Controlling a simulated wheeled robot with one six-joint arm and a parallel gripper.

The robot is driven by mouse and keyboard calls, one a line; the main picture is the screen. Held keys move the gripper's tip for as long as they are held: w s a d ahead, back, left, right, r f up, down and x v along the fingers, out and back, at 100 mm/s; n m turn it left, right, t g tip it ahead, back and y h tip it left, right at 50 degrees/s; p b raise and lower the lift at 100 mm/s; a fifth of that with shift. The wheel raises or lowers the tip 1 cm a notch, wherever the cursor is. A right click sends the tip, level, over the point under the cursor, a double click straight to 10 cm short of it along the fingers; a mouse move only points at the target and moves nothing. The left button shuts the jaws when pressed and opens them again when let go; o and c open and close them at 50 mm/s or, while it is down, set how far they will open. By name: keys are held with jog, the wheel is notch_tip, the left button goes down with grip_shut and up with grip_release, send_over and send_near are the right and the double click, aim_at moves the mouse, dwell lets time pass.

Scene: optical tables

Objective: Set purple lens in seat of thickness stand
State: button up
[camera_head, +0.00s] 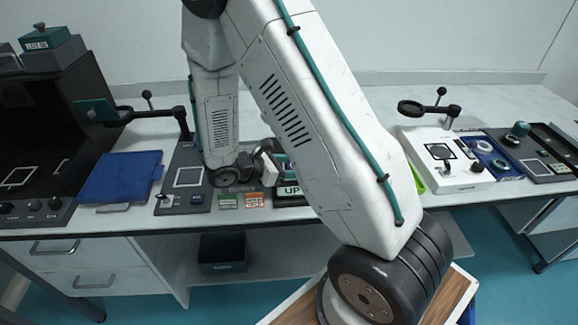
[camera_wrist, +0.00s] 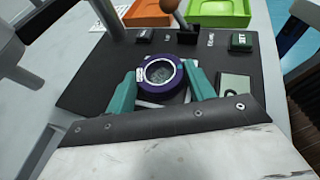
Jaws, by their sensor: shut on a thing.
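The purple lens (camera_wrist: 161,77), a round piece with a purple rim and a clear centre, is in the wrist view between the two green fingers of my gripper (camera_wrist: 160,82). My gripper is shut on it. A dark panel (camera_wrist: 92,90) with labels and small controls lies behind and below the lens; I cannot tell whether the lens touches it or which part is the thickness stand's seat.
In the wrist view, a green tray (camera_wrist: 147,13) and an orange tray (camera_wrist: 219,12) lie beyond the panel, with a brown knob (camera_wrist: 169,6) nearby. A white device (camera_head: 448,160) with a ring arm stands right.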

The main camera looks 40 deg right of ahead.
jog(key=shift+f, duration=0.15)
jog(key=o, duration=1.1)
jog(key=shift+c, duration=0.2)
jog(key=v, duration=1.2)
jog(key=shift+r, duration=0.25)
jog(key=s+d+r+m+g+y, duration=0.1)
jog(key=s+d+r+m+y, duration=0.1)
jog(key=s+r+m+y, duration=0.65)
jog(key=s+a+r+m+t+y, duration=0.2)
jog(key=s+r+m, duration=0.1)
jog(key=s+r, duration=0.3)
jog(key=s+a+r+m+t+y, duration=0.3)
jog(key=s+r+m, duration=0.1)
jog(key=s+r, duration=0.2)
jog(key=shift+s, duration=0.7)
